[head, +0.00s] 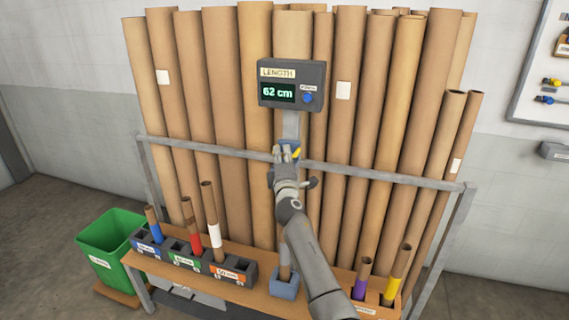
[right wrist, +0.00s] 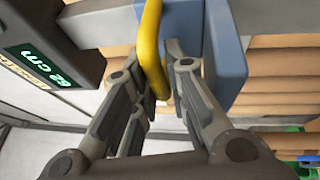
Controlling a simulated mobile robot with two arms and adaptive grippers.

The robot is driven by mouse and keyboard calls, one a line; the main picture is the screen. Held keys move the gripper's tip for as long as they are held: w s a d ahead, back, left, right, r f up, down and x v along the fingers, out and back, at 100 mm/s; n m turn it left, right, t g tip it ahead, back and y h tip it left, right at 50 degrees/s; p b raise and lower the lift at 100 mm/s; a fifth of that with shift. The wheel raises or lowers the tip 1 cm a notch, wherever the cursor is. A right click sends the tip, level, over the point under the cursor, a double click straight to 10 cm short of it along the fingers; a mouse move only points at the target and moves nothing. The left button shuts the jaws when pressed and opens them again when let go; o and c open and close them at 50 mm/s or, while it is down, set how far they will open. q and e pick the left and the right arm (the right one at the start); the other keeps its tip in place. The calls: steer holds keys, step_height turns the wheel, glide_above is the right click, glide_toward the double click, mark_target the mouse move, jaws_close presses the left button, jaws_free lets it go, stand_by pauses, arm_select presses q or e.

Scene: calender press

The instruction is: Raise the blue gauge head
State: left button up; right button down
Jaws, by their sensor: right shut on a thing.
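The blue gauge head (head: 291,150) sits on a grey upright post (head: 296,125) below the display box, at about the height of the rack's rail. It has a yellow handle (head: 296,153). In the right wrist view, the blue head (right wrist: 228,45) and the curved yellow handle (right wrist: 151,45) are close up. My right gripper (head: 287,155) is at the head, shut on the yellow handle, with its fingers on both sides of it. The fingers and wrist hide part of the head in the head view. My left gripper is not in view.
A display box (head: 291,84) reads "62 cm" under a LENGTH label and has a blue button (head: 308,98). Tall cardboard tubes stand behind the grey rail (head: 390,174). Below, a wooden bench (head: 248,293) holds labelled holders with short tubes. A green bin (head: 107,250) stands left.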

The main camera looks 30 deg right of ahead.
step_height(320, 180, up, 7)
steer(key=p, duration=0.4)
steer(key=shift+r, duration=0.1)
steer(key=shift+r+p, duration=0.65)
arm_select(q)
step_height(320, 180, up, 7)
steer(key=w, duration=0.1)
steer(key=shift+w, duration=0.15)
arm_select(e)
steer(key=shift+r, duration=0.4)
steer(key=c, duration=1.8)
jaws_free()
steer(key=shift+o, duration=0.2)
